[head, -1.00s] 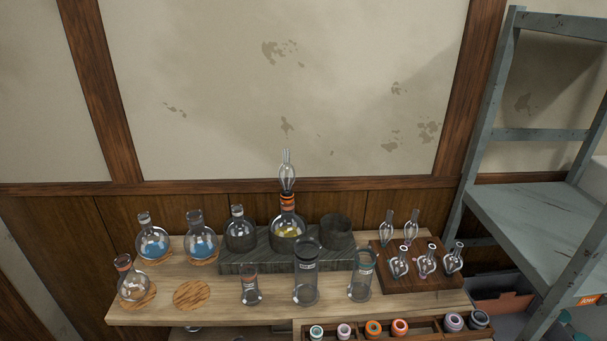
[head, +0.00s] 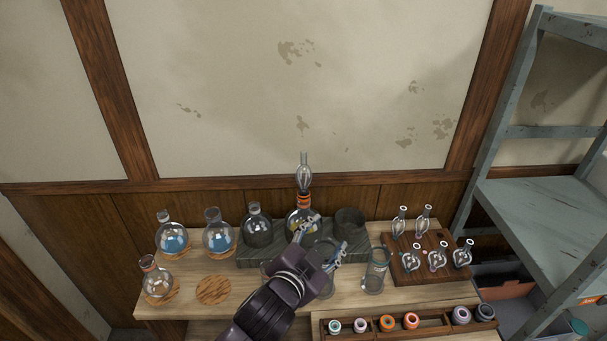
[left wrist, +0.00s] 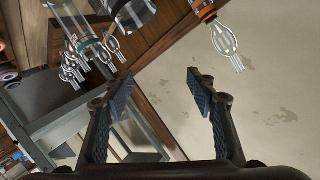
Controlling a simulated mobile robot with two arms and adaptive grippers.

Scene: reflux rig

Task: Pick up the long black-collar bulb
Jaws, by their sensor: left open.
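Several clear glass bulbs stand on a dark wooden rack (head: 403,275) at the right of the bench. Two slim ones, a left one (head: 402,222) and a right one (head: 423,219), are at the back. Shorter-looking ones (head: 438,259) are in front. Collar colours are too small to tell, so I cannot say which is the long black-collar bulb. My left gripper (head: 326,240) is open and empty over the bench middle, left of the rack. In the left wrist view its fingers (left wrist: 160,88) are spread with nothing between; bulbs (left wrist: 73,66) show at upper left. My right gripper is not in view.
A flask with an orange collar and a clear bulb (head: 304,176) stands behind my left gripper on a grey block (head: 258,252). A glass cylinder (head: 375,272) stands between gripper and rack. Blue-liquid flasks (head: 219,236) are left. A tray of coloured rings (head: 355,329) is in front.

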